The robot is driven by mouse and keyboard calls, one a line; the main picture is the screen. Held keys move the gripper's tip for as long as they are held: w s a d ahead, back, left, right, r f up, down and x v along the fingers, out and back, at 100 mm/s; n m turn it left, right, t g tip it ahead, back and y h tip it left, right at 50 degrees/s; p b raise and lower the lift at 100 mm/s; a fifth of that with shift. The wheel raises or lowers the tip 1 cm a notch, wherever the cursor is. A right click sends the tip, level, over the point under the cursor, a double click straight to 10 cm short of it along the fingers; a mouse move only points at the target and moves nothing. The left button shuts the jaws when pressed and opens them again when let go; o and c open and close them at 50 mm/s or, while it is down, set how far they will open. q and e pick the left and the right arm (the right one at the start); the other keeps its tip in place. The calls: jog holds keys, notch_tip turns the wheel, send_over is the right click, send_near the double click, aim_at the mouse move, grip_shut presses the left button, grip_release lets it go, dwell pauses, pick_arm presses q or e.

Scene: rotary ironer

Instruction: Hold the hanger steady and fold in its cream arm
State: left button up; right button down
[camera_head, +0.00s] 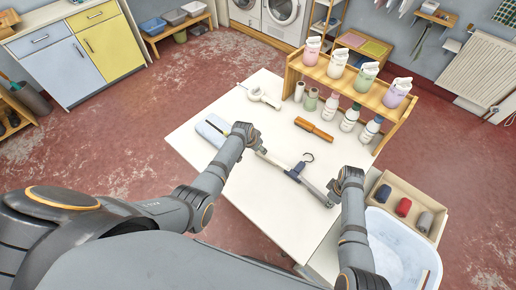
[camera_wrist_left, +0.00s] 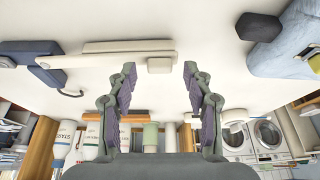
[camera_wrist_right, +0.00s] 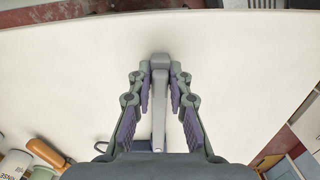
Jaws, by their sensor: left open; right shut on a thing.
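The folding hanger lies on the white table, with a dark blue middle (camera_head: 295,172) and a dark hook (camera_head: 307,157). Its cream arm (camera_wrist_left: 100,60) reaches out to the left in the head view, and its grey arm (camera_wrist_right: 160,110) to the right. My left gripper (camera_wrist_left: 160,78) is open, with the cream arm's end between or just beyond its fingertips; contact cannot be told. My right gripper (camera_wrist_right: 160,85) is shut on the grey arm near its outer end. It also shows in the head view (camera_head: 333,190). The hanger's middle (camera_wrist_right: 140,147) is partly hidden in the right wrist view.
An orange-brown brush (camera_head: 314,128) and a white appliance (camera_head: 260,95) lie behind the hanger. A pale blue item (camera_head: 211,130) lies by my left wrist. A wooden shelf (camera_head: 350,92) with bottles edges the back. A box of rolls (camera_head: 430,190) stands right. The front table is clear.

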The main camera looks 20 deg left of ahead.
pick_arm(q)
jog(key=shift+w+f, duration=0.1)
jog(key=shift+f, duration=0.25)
jog(key=shift+c, duration=0.3)
grip_shut()
